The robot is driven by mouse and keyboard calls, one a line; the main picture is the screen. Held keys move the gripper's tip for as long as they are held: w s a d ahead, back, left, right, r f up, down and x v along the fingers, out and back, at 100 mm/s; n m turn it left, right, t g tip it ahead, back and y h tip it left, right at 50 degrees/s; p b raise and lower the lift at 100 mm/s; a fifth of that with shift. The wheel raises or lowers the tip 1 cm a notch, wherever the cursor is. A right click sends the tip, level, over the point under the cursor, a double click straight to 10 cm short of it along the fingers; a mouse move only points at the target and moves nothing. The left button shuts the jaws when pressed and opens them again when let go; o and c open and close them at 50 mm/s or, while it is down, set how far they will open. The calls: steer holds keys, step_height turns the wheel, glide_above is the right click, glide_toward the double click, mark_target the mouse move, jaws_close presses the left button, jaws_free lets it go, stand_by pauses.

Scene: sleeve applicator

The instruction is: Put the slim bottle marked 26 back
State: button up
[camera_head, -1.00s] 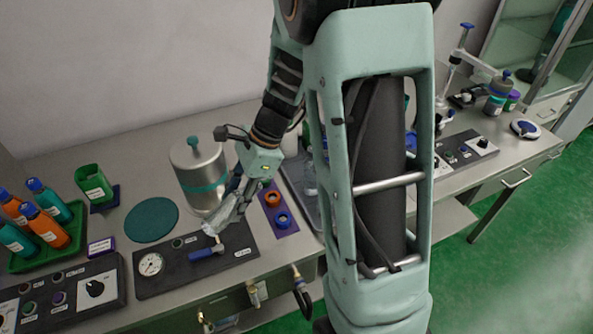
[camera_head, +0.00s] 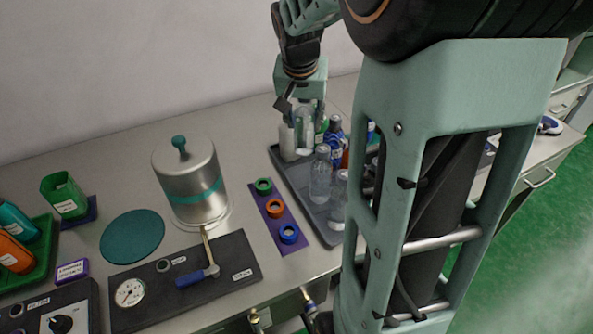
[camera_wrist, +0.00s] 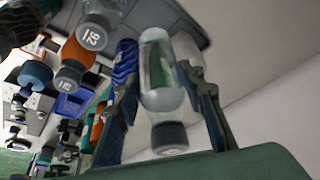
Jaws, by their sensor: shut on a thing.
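My gripper (camera_head: 304,112) is shut on a clear slim bottle (camera_head: 305,132), held over the back left part of the grey tray (camera_head: 328,238). In the wrist view the bottle (camera_wrist: 160,70) sits between my two fingers, its dark cap (camera_wrist: 169,138) toward the camera. I cannot read its mark. Whether its bottom touches the tray is hidden. Two clear bottles stand nearer the front of the tray, one in the middle (camera_head: 320,178) and one at the right (camera_head: 338,200). A white bottle (camera_head: 288,142) stands just left of the held bottle.
A blue-labelled bottle (camera_head: 334,135) stands close to the right of my gripper. Left of the tray are a purple strip with coloured rings (camera_head: 275,208), a steel vessel (camera_head: 190,185) and a gauge panel (camera_head: 235,262). My arm hides the tray's right side.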

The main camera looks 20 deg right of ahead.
mark_target(304, 150)
steer(key=shift+w+d+f, duration=0.15)
steer(key=shift+d+f, duration=0.05)
steer(key=shift+f, duration=0.15)
step_height(304, 150, down, 9)
steer(key=shift+f+b, duration=0.1)
steer(key=shift+b, duration=0.6)
steer(key=o, duration=1.4)
steer(key=p+v, duration=0.1)
steer(key=v, duration=1.1)
